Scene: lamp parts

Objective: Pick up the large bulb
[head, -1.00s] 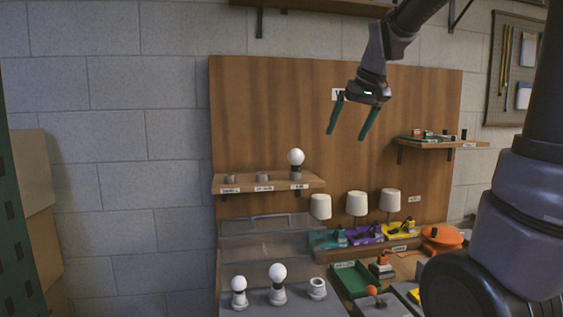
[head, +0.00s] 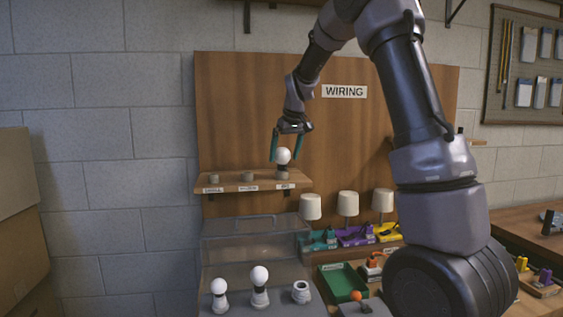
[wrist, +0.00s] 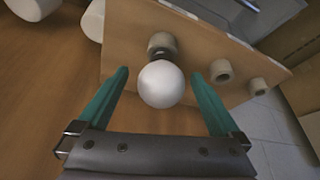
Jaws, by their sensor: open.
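A round white bulb (head: 283,155) stands upright in a small grey holder (head: 283,173) at the right end of the small wall shelf. I take it as the large bulb. My gripper (head: 286,158) is open and points down over it, with one teal finger on each side. In the wrist view the bulb (wrist: 161,84) lies between the spread fingers, with visible gaps on both sides. The fingers do not appear to touch it. The bulb's base is mostly hidden in the wrist view.
Two empty holders, one in the middle (head: 248,176) and one at the left (head: 214,178), share the shelf (head: 232,186). Below, two more white bulbs stand in sockets (head: 260,287) beside an empty socket (head: 301,292). Three white lampshades (head: 348,203) stand to the right.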

